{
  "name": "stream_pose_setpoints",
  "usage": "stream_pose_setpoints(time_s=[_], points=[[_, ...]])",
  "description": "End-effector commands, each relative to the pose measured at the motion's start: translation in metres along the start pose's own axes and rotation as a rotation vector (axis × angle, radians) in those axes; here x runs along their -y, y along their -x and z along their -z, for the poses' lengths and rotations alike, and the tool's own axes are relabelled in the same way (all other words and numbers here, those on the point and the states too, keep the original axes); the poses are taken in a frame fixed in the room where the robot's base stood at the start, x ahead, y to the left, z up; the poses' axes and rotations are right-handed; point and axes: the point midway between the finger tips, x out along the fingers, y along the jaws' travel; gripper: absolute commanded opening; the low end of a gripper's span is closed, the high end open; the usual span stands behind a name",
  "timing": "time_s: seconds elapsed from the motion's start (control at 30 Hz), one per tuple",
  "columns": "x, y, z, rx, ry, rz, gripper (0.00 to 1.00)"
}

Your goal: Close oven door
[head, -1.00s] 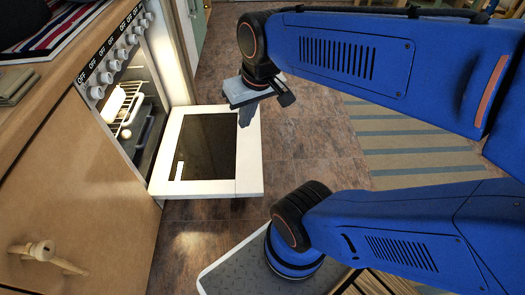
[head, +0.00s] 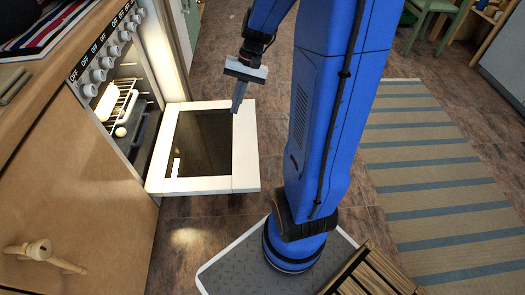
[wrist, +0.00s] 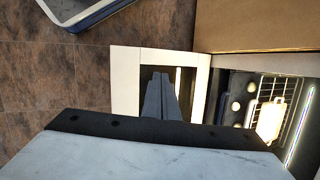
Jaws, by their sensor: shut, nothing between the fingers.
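The oven door (head: 235,150) hangs open and flat, a white frame around a dark glass pane. It reaches out from the lit oven (head: 130,115) on the left, where a rack and a pale dish show inside. My gripper (head: 236,110) is shut and empty, pointing down over the outer far part of the door. In the wrist view my gripper (wrist: 165,78) covers part of the oven door (wrist: 125,75), with the oven cavity to the right. I cannot tell how far above the door the fingertips are, or whether they touch it.
Oven knobs (head: 110,50) line the front above the cavity. A striped rug (head: 430,180) lies on the right. Brown tiled floor is free beyond the door. A slatted wooden piece (head: 370,275) is at the bottom.

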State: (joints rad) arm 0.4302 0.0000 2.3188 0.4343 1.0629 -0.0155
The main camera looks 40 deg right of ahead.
Motion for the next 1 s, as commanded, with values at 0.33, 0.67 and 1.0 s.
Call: stream_pose_setpoints(time_s=[0.33, 0.67, 1.0], points=[[-0.032, -0.036, 0.072, 0.129, -0.233, 0.120, 0.00], [-0.076, -0.078, 0.134, 0.235, -0.452, 0.250, 0.00], [-0.134, -0.130, 0.190, 0.334, -0.679, 0.398, 0.00]])
